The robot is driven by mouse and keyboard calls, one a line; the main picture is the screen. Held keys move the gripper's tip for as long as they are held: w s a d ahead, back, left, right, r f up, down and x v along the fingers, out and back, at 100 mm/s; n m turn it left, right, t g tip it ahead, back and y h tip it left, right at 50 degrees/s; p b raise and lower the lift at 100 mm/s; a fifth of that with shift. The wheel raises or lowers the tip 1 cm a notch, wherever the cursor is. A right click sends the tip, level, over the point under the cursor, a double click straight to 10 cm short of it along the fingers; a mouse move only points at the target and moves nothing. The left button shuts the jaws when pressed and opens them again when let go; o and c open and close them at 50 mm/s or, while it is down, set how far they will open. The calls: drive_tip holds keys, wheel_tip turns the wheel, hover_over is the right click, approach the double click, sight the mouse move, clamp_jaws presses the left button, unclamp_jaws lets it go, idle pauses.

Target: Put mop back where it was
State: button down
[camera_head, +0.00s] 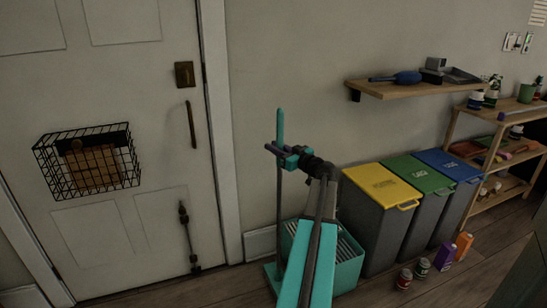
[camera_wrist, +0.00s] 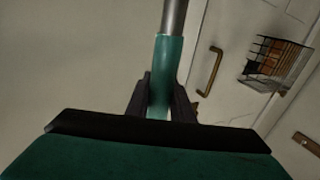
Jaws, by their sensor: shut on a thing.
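The mop (camera_head: 280,126) stands nearly upright in the head view, with a teal grip at the top and a thin grey pole below. My gripper (camera_head: 284,152) is shut on the mop's teal grip, a little below its top end. In the wrist view the mop's teal grip (camera_wrist: 168,70) passes between the dark fingers of my gripper (camera_wrist: 162,85), with grey pole beyond. A teal bucket (camera_head: 349,275) with a pale slatted top stands on the floor beside the pole's lower end. My arm partly hides the bucket, and I cannot tell whether the mop's foot touches the floor.
A white door (camera_head: 100,110) with a wire basket (camera_head: 88,161) is at the left. Yellow-, green- and blue-lidded bins (camera_head: 374,220) stand right of the bucket. A wall shelf (camera_head: 415,88) and a wooden rack (camera_head: 490,160) are farther right.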

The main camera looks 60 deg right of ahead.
drive_tip(key=shift+f, duration=1.7)
drive_tip(key=shift+f+b, duration=0.2)
drive_tip(key=shift+b, duration=0.2)
drive_tip(key=c, duration=1.6)
unclamp_jaws()
drive_tip(key=shift+o, duration=0.2)
drive_tip(key=shift+r+p, duration=0.25)
drive_tip(key=shift+p, duration=0.1)
drive_tip(key=v, duration=1.2)
drive_tip(key=shift+f, duration=0.2)
